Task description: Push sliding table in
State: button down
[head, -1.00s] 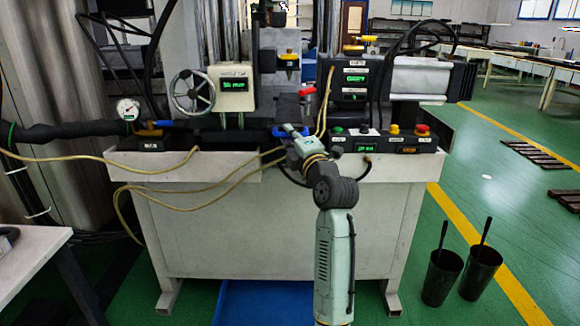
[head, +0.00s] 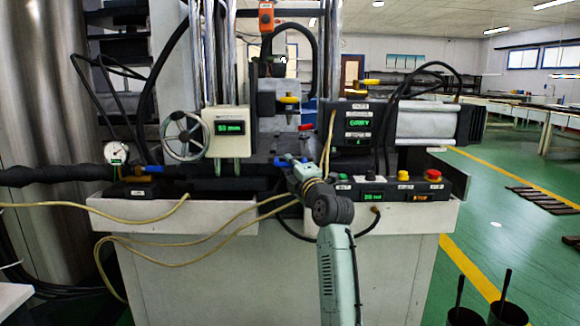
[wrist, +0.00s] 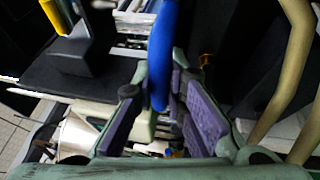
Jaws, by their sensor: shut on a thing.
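The sliding table is a dark part low in the middle of the moulding machine; its edges are hard to make out in the head view. A blue handle (head: 283,162) is at its front. My gripper (head: 297,168) is at this handle, at the end of my arm, which reaches up from the bottom of the picture. In the wrist view the blue handle (wrist: 162,45) runs down between the purple-padded fingers of my gripper (wrist: 157,95), which is shut on it. The table's surface around the handle is mostly hidden by my gripper.
A red-topped lever (head: 305,127) stands just above my gripper. A control panel (head: 385,190) with buttons is on its right. Yellowish hoses (head: 150,242) hang across the machine's front, close to my wrist. Two black buckets (head: 507,313) stand on the floor at the right.

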jog(key=shift+d+r, duration=0.1)
jog(key=c, duration=1.6)
grip_release()
jog(key=shift+w, duration=0.1)
jog(key=v, duration=1.2)
